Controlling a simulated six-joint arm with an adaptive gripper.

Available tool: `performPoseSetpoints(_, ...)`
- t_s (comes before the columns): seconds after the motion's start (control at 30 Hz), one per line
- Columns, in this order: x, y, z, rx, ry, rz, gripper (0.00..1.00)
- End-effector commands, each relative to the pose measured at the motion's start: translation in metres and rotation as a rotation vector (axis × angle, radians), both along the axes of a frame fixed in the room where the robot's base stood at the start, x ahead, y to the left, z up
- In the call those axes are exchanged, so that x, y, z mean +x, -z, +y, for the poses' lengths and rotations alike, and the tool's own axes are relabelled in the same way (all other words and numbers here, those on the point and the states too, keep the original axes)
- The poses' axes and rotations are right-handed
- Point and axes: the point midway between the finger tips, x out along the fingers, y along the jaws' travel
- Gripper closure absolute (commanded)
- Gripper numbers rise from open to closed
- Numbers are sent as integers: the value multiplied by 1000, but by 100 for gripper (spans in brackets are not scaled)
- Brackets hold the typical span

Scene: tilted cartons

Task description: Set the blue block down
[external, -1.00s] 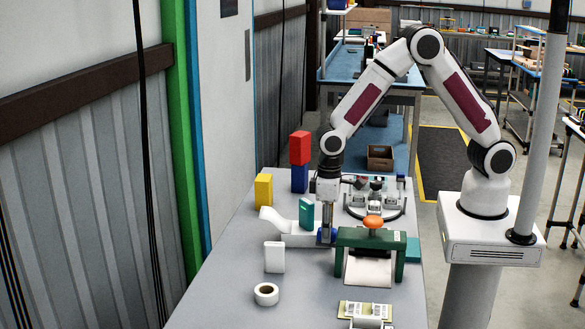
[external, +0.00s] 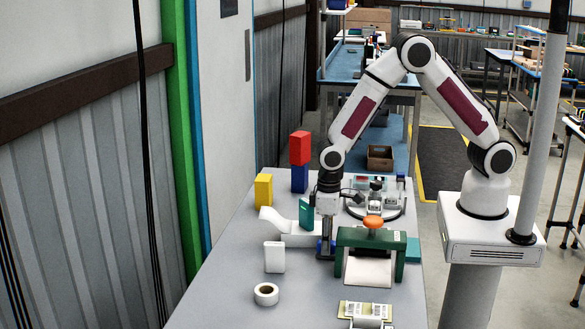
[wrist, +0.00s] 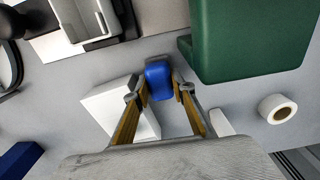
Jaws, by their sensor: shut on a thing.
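The blue block (wrist: 158,80) is between the two fingertips of my gripper (wrist: 160,91) in the wrist view. My gripper (external: 325,255) is shut on it and points straight down in the external view. There, only a sliver of the blue block (external: 319,246) shows beside the fingers, low over the grey table, between the white sloped piece and the green press. I cannot tell whether its underside touches the table.
The white sloped piece (external: 285,228) with a teal block (external: 305,213) stands left of my gripper. The green press (external: 371,239) with an orange knob is close on the right. A red block (external: 300,148) sits on another blue block (external: 300,180). A tape roll (external: 266,294) lies in front.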

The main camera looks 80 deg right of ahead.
Motion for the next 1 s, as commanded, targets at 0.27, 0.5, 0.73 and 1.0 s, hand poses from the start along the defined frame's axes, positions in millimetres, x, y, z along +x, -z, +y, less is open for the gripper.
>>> performPoseSetpoints(0.27,0,2,0,0,0,0,69)
performPoseSetpoints(0.5,0,2,0,0,0,0,69)
performPoseSetpoints(0.73,1,-6,0,1,0,-2,69)
performPoseSetpoints(1.0,1,-33,0,1,0,-3,69)
